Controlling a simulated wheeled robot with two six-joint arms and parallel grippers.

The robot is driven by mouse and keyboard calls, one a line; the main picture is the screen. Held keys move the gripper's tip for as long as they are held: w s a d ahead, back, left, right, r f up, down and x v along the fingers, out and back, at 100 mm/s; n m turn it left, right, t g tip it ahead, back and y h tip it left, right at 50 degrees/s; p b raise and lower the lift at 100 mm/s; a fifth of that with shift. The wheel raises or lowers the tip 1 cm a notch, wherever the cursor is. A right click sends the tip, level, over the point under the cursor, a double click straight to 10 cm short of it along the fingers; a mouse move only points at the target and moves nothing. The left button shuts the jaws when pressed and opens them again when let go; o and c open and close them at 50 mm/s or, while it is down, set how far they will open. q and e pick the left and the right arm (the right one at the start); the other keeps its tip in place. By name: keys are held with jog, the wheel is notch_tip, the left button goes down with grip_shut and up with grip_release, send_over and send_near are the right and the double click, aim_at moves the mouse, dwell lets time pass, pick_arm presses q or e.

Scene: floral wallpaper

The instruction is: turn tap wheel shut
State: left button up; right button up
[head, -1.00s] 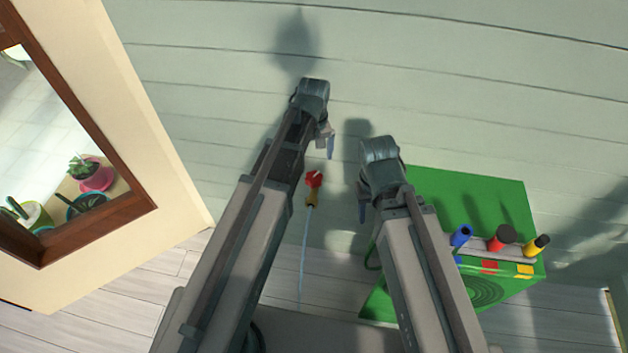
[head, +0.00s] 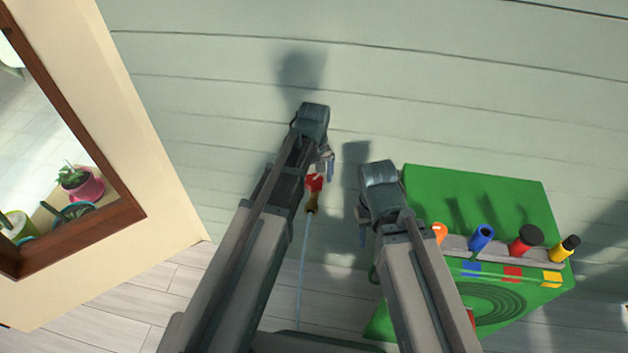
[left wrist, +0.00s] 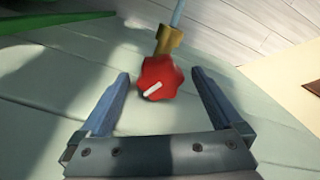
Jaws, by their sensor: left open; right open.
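The red tap wheel (head: 314,182) sits on a brass tap (head: 311,203) at the wall, with a thin stream of water (head: 302,265) running down from it. In the left wrist view the wheel (left wrist: 160,82) is red and lobed with a white bar mark, and it lies between and slightly beyond the fingertips. My left gripper (head: 328,163) is open, just above the wheel in the head view; its two fingers (left wrist: 162,82) show apart with nothing held. My right gripper (head: 362,235) is open to the right of the tap, apart from it and partly hidden by its own arm.
A green box (head: 480,195) stands to the right against the wall, with a grey shelf (head: 505,246) bearing orange, blue, red and yellow pieces. A wood-framed opening (head: 130,205) with potted plants is at left.

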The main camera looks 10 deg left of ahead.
pick_arm(q)
jog(key=c, duration=1.4)
jog(key=m, duration=1.2)
jog(key=shift+a, duration=0.15)
jog(key=m, duration=0.6)
jog(key=shift+m, duration=0.4)
jog(key=m, duration=0.5)
jog(key=shift+w, duration=0.1)
jog(key=shift+m, duration=0.4)
